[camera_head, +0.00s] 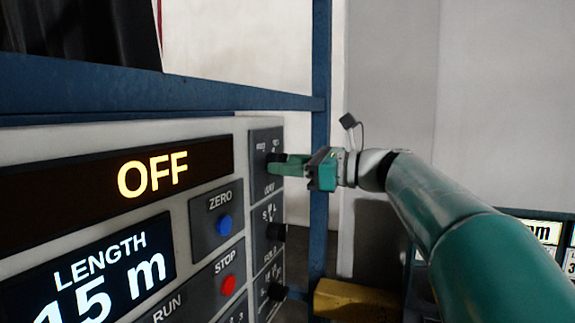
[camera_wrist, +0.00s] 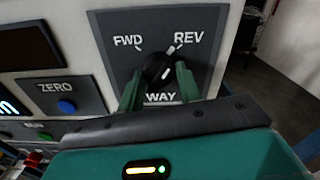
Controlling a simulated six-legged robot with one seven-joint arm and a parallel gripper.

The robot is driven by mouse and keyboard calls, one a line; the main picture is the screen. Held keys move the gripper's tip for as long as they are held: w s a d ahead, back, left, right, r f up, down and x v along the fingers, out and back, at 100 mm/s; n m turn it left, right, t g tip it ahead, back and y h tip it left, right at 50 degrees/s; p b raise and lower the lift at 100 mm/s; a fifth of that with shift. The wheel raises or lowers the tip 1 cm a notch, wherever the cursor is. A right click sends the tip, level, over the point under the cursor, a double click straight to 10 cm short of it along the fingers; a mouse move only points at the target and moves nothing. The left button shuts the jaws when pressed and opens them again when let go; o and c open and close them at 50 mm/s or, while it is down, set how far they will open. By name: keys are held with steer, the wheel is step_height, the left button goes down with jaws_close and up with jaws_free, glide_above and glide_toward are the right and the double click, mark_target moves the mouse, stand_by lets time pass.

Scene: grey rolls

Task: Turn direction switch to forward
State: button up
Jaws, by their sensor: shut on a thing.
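The direction switch is a black rotary knob (camera_wrist: 157,67) on a dark plate (camera_wrist: 107,30) marked FWD at upper left, REV at upper right and WAY below. A white line on the knob seems to slant up and right, toward REV. My gripper (camera_wrist: 159,83) has its two green fingers on either side of the knob, shut on it. In the head view my gripper (camera_head: 284,162) reaches the top plate of the panel's right column from the right. The fingers hide most of the knob there.
Below are two more black knobs (camera_head: 276,231). To the left are a blue ZERO button (camera_head: 224,224), a red STOP button (camera_head: 228,285) and an OFF display (camera_head: 152,176). A blue frame post (camera_head: 320,110) stands close by my gripper. A yellow block (camera_head: 355,300) is below.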

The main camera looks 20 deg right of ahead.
steer(key=shift+r+n, duration=0.1)
steer(key=shift+n, duration=7.7)
steer(key=o, duration=1)
steer(key=shift+d, duration=0.1)
steer(key=v, duration=1.3)
steer(key=shift+s+d, duration=0.25)
steer(key=shift+d, duration=0.05)
